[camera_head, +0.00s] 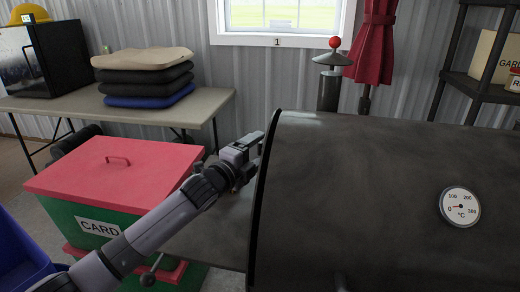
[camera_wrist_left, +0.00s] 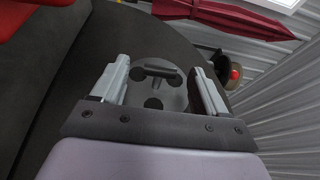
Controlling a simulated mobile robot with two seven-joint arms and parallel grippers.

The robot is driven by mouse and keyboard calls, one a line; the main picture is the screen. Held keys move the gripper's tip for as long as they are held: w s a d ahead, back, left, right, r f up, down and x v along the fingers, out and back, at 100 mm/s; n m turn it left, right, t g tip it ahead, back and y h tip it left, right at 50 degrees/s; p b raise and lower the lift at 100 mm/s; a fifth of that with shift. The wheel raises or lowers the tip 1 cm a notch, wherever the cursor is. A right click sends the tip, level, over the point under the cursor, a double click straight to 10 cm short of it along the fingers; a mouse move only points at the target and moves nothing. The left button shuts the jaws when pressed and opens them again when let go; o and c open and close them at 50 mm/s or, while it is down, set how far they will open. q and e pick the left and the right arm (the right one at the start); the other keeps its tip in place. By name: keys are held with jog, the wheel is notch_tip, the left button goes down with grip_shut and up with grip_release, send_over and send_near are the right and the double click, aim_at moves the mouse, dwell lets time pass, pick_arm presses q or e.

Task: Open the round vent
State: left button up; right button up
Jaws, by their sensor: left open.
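The round vent (camera_wrist_left: 172,84) is a grey disc on the dark end wall of the grill, seen in the left wrist view. It has dark round holes and a short dark bar handle (camera_wrist_left: 157,72) across it. My left gripper (camera_wrist_left: 160,78) is open, with one finger on each side of the vent's handle in that view. Whether a finger touches it I cannot tell. In the head view my left gripper (camera_head: 250,150) is at the left end of the grill (camera_head: 360,190), and the vent is hidden there. My right gripper is not in view.
A chimney (camera_head: 328,90) with a red-knobbed cap stands behind the grill. A green box with a red lid (camera_head: 110,170) stands left, below my left arm. A table (camera_head: 60,105) with stacked cushions is behind it. A shelf (camera_head: 455,80) stands at the back right.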

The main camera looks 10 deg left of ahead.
pick_arm(q)
jog(key=shift+x, duration=1.1)
